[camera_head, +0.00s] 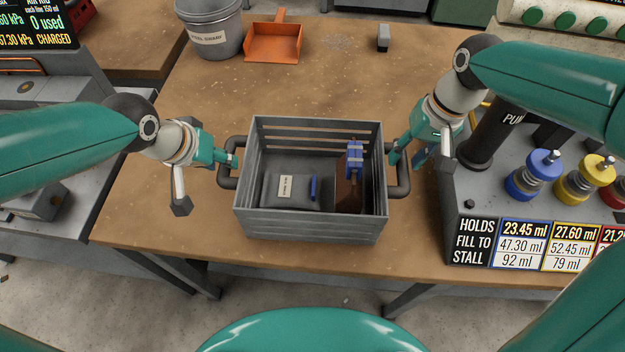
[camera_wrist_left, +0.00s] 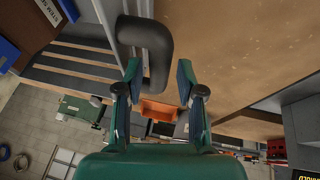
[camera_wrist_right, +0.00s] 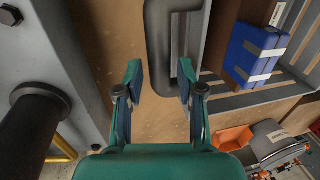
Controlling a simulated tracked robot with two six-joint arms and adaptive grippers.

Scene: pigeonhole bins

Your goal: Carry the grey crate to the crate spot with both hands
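The grey crate (camera_head: 315,225) stands upright on the brown worktable, with slatted sides and a dark tubular handle at each end. A grey labelled bag (camera_head: 287,190) and a brown block with a blue clamp-like part (camera_head: 353,160) are inside. My left gripper (camera_head: 233,158) is at the left handle (camera_head: 228,178); in the left wrist view its fingers (camera_wrist_left: 160,75) are apart with the handle (camera_wrist_left: 152,45) between or just beyond them. My right gripper (camera_head: 397,155) is at the right handle (camera_head: 401,180); its fingers (camera_wrist_right: 162,78) are apart near the handle (camera_wrist_right: 160,40). No crate spot is recognisable.
A grey bucket (camera_head: 213,38) and an orange dustpan (camera_head: 273,42) stand behind the crate. A small grey block (camera_head: 383,38) is at the back. A pump station (camera_head: 470,205) with coloured knobs borders the right. The table behind the crate is largely clear.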

